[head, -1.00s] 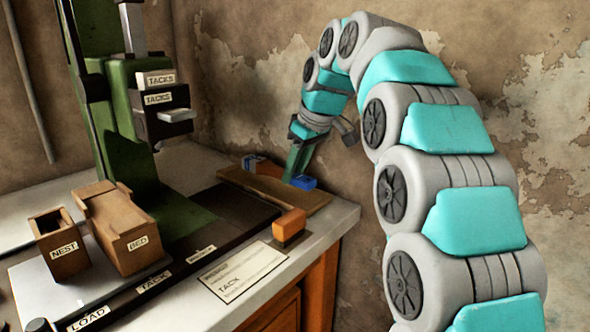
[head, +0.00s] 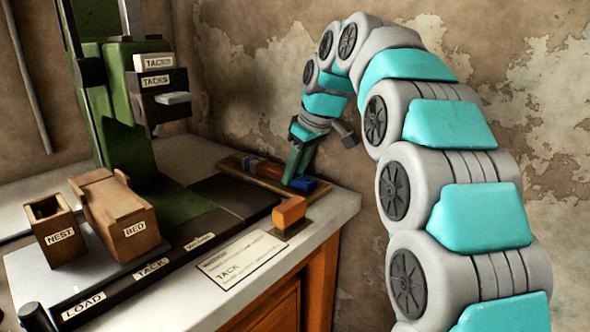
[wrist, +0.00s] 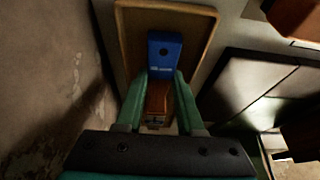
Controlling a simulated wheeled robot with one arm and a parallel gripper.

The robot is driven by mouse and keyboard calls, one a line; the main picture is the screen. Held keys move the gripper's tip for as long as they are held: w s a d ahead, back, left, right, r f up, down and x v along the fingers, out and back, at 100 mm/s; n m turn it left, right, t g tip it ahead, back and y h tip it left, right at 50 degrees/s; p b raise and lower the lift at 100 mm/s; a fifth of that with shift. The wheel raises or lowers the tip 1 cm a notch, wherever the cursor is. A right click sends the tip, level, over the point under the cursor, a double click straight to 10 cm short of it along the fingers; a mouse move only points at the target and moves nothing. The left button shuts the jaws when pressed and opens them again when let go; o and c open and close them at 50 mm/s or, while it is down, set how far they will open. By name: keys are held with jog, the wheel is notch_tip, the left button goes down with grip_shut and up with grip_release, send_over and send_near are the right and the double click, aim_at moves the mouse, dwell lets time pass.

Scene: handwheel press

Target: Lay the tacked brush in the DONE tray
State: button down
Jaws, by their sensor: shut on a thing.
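My gripper (head: 294,176) has green fingers and points down at the wooden tray (head: 228,163) at the back right of the bench. In the wrist view my gripper (wrist: 161,78) is shut on the brush (wrist: 158,98), a brown body with a blue block (wrist: 163,50) at its far end. No DONE label is readable on the tray.
An orange block (head: 290,211) and a TACK card (head: 240,255) lie near the front edge. A wall is close behind the tray.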

dwell(0.4)
jog(key=shift+c, duration=2.2)
grip_release()
jog(key=shift+p+v, duration=0.35)
jog(key=shift+v, duration=3.6)
